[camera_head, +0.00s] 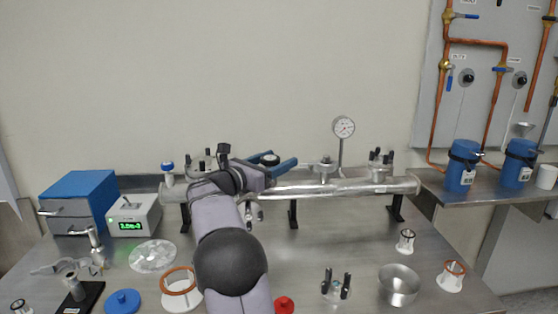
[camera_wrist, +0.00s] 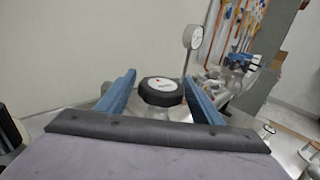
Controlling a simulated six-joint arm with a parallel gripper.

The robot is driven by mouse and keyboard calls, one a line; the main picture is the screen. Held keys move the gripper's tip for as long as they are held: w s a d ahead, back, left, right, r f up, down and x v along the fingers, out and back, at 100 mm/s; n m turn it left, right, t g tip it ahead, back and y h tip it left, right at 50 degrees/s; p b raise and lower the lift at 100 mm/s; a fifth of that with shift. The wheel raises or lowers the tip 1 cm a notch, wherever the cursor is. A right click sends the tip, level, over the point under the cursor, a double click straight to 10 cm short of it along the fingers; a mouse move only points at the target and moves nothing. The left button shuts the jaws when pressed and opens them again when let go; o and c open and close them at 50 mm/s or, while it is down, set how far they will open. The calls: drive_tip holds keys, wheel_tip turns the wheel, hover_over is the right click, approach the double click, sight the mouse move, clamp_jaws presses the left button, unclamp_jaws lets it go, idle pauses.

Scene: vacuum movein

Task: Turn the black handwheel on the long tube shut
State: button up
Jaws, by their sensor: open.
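The long metal tube (camera_head: 340,187) lies across the back of the bench on black stands. The black handwheel (camera_wrist: 160,91), round with a white top label, sits on it; in the head view the handwheel (camera_head: 270,159) shows just beyond my gripper. My gripper (camera_head: 280,163) is open, with blue fingers. In the wrist view the fingers (camera_wrist: 162,92) stand on either side of the handwheel, with a visible gap on each side. I cannot tell whether the fingertips are level with the wheel. My arm hides part of the tube's left half.
A dial gauge (camera_head: 343,127) rises from the tube right of the handwheel. Clamped fittings (camera_head: 378,165) stand near the tube's right end. A blue-topped knob (camera_head: 167,167) is at the left. A blue drawer box (camera_head: 78,201) and green-display meter (camera_head: 133,215) stand left; a metal bowl (camera_head: 398,285) is front right.

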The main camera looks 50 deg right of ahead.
sight(267, 165)
drive_tip(key=shift+a, duration=3.2)
drive_tip(key=t+b, duration=0.1)
drive_tip(key=d+n+t+b, duration=0.1)
drive_tip(key=b, duration=0.1)
drive_tip(key=shift+s+d+r+t, duration=0.1)
drive_tip(key=shift+s+r+t, duration=0.1)
drive_tip(key=shift+s+t, duration=0.15)
drive_tip(key=n+t+b, duration=0.2)
drive_tip(key=shift+s+t+y, duration=0.25)
drive_tip(key=shift+t+y, duration=0.05)
drive_tip(key=shift+t, duration=0.05)
drive_tip(key=shift+s+a+n+t+y+b, duration=0.15)
drive_tip(key=shift+a+n+t+y+b, duration=0.25)
drive_tip(key=shift+n+t, duration=0.4)
drive_tip(key=p+x, duration=0.1)
drive_tip(key=x, duration=0.6)
drive_tip(key=shift+d, duration=0.25)
drive_tip(key=shift+c, duration=0.5)
drive_tip(key=shift+r, duration=0.1)
drive_tip(key=c, duration=1)
